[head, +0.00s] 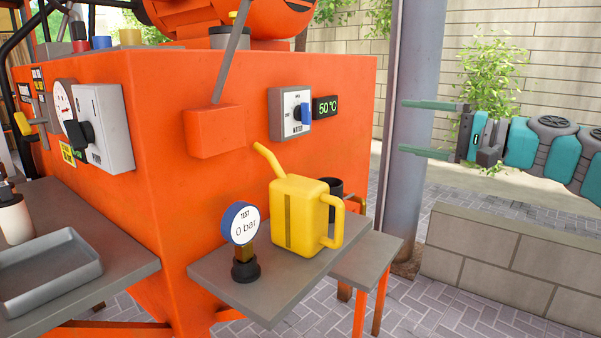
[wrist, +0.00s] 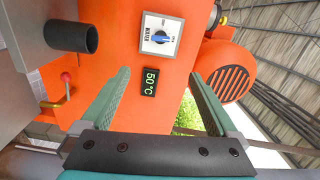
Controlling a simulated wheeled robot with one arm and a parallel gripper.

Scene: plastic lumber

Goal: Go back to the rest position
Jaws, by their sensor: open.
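My gripper (head: 408,127) is at the right in the head view, its two green fingers spread apart and pointing left, with nothing between them. In the wrist view the open fingers (wrist: 160,100) frame part of the orange machine (wrist: 185,60). The machine fills the left and middle of the head view (head: 240,75). No finger is seen touching anything.
A grey post (head: 408,110) stands just left of my gripper. A grey shelf (head: 265,285) bears a yellow can (head: 300,215) and a gauge reading 0 bar (head: 240,223). A block wall (head: 500,265) is below my arm. A temperature display (head: 326,107) reads 50 °C.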

